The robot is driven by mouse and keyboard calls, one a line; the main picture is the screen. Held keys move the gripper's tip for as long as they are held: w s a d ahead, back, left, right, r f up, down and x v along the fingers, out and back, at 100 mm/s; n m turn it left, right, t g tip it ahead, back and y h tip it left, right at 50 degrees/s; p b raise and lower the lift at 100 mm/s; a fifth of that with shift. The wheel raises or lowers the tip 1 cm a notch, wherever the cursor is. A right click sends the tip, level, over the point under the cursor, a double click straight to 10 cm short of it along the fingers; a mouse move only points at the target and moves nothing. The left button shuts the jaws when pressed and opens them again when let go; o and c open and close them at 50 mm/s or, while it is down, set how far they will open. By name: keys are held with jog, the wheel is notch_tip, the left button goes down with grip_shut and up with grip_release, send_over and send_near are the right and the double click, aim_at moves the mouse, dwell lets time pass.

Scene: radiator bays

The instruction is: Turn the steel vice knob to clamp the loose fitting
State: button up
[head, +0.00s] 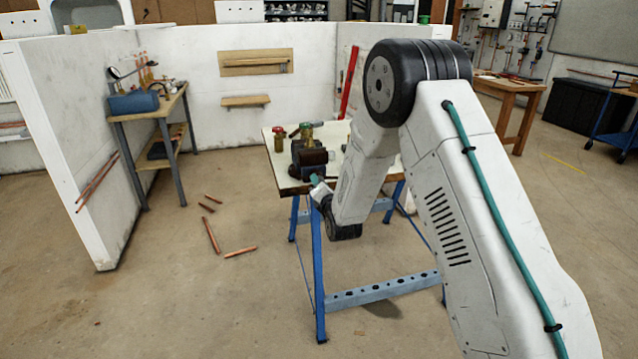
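A dark vice (310,158) stands on the pale top of a workbench (283,172) with blue legs, in the middle of the head view. A brass fitting with a green top (306,131) stands upright at the vice; I cannot tell whether the jaws touch it. A second brass piece with a reddish top (279,137) stands to its left. The steel knob cannot be made out. The end of my arm, with my gripper (318,187), is at the bench's front edge, just below the vice in the picture. Its fingers are too small and partly hidden to read.
Several copper pipes (211,235) lie on the floor left of the bench. A side table (148,112) with a blue toolbox (134,102) stands by the left partition (85,130). A wooden table (515,88) is at the back right. The floor in front is mostly clear.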

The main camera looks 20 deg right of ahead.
grip_shut()
jog(key=m, duration=2.9)
jog(key=shift+f, duration=0.15)
grip_release()
jog(key=shift+s, duration=0.1)
jog(key=s, duration=0.7)
